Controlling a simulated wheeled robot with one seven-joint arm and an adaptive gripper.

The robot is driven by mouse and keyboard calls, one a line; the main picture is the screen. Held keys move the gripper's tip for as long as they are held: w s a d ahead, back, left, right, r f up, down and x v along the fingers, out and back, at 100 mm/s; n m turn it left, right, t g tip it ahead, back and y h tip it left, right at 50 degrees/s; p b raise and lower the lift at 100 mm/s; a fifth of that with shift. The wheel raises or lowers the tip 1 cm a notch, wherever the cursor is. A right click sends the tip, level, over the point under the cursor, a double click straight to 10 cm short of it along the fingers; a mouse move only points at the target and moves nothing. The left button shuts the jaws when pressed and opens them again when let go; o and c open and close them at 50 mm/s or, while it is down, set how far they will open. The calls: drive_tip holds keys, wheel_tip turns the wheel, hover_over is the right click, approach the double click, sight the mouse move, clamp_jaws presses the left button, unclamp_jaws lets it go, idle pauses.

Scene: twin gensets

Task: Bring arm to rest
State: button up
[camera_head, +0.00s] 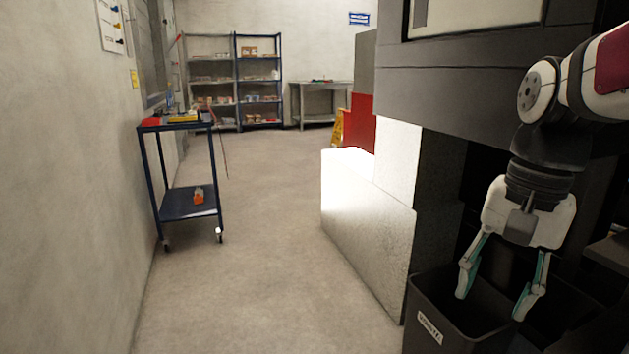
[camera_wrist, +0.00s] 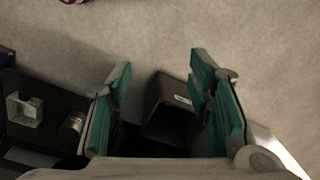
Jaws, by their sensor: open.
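My gripper (camera_head: 497,290) is at the right of the head view, at the end of my white and dark arm. It points down, with its two teal-lined fingers spread apart and nothing visible between them. The fingers overlap a dark bin (camera_head: 450,310) with a white label in the head view. In the wrist view my gripper (camera_wrist: 160,80) frames the same dark bin (camera_wrist: 168,104), which lies lower down between the fingers. I cannot tell exactly how high the fingertips are above the bin's rim.
A large grey machine housing (camera_head: 480,85) stands close behind my arm. A pale panel (camera_head: 365,230) stands left of the bin. A blue trolley (camera_head: 190,205) stands along the left wall. Shelves (camera_head: 258,80) and a bench (camera_head: 318,88) are at the back. The floor between is clear.

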drive_tip(key=s+a+f+n, duration=0.2)
drive_tip(key=s+n, duration=0.2)
drive_tip(key=s, duration=0.6)
drive_tip(key=s+a+f+n, duration=0.2)
drive_tip(key=s+f+n, duration=0.15)
drive_tip(key=s, duration=0.65)
wheel_tip(320, 180, up, 38)
drive_tip(key=t+p, duration=0.4)
drive_tip(key=p, duration=3.1)
drive_tip(key=shift+n+h, duration=0.4)
drive_tip(key=shift+n, duration=0.05)
drive_tip(key=shift+d, duration=0.1)
